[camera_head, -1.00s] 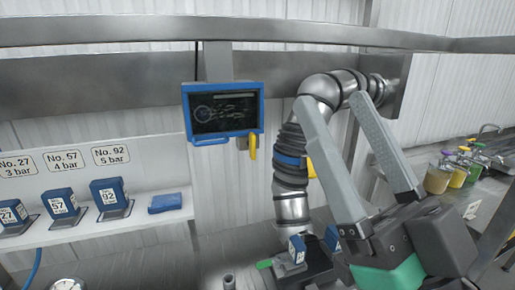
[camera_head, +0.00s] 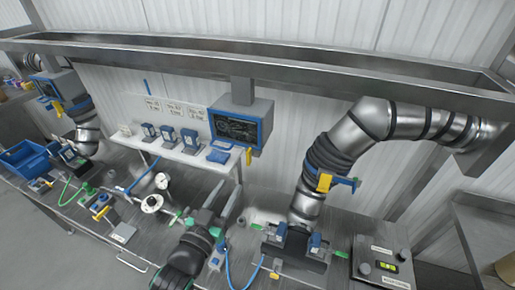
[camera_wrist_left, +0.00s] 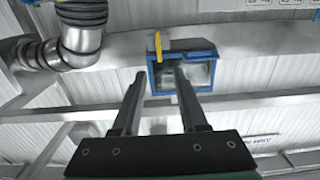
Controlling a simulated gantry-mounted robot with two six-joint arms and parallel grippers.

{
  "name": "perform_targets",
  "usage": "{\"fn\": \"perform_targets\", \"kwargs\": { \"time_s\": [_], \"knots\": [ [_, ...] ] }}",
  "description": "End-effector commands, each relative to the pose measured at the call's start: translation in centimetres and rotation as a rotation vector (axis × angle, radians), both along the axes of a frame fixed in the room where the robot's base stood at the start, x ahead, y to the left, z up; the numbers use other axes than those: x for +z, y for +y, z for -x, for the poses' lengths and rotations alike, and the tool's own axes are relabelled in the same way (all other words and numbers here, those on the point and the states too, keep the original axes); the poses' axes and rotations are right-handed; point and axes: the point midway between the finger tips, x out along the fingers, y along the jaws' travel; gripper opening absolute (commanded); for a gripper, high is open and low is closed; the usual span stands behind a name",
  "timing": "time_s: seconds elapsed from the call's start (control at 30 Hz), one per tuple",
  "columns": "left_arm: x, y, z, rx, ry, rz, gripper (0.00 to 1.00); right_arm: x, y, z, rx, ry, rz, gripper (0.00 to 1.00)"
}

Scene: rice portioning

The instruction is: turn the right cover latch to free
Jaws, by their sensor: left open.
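My left gripper (camera_head: 229,190) is in the lower middle of the head view. Its fingers are apart, with nothing between them; the left wrist view (camera_wrist_left: 160,74) shows this too. A dark fixture (camera_head: 296,252) stands right of it under a ribbed metal duct. It carries two blue blocks, a left one (camera_head: 287,236) and a right one (camera_head: 315,243). A green tab (camera_head: 341,254) sticks out at its right side and another (camera_head: 256,227) at its left. I cannot tell which part is the right cover latch. The left gripper is apart from the fixture. My right gripper is out of view.
A blue-framed screen (camera_head: 238,126) with a yellow handle hangs behind; it also shows in the left wrist view (camera_wrist_left: 196,72). A control box (camera_head: 382,262) stands right of the fixture. A gauge (camera_head: 161,181), hoses and a blue bin (camera_head: 27,158) lie to the left.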

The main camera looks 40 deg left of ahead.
Motion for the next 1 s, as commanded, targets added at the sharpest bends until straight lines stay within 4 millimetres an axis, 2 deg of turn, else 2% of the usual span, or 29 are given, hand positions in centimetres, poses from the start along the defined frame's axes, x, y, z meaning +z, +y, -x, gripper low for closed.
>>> {"fn": "perform_targets", "kwargs": {
  "time_s": [0.17,0.5,0.6,0.77,1.0],
  "knots": [
    [-0.1,0.4,-1.2,0.0,0.0,0.0,0.42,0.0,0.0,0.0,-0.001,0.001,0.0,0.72],
    [0.0,2.9,-8.1,0.0,-0.001,0.0,0.42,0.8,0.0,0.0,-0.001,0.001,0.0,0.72],
    [0.0,3.4,-9.6,0.0,-0.001,0.0,0.42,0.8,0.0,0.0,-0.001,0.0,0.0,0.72],
    [-0.1,3.8,-10.9,-0.001,-0.001,0.0,0.42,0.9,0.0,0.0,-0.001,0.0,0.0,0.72],
    [-0.1,3.8,-11.0,-0.002,-0.002,0.0,0.42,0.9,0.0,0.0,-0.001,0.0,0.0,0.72]
  ]
}}
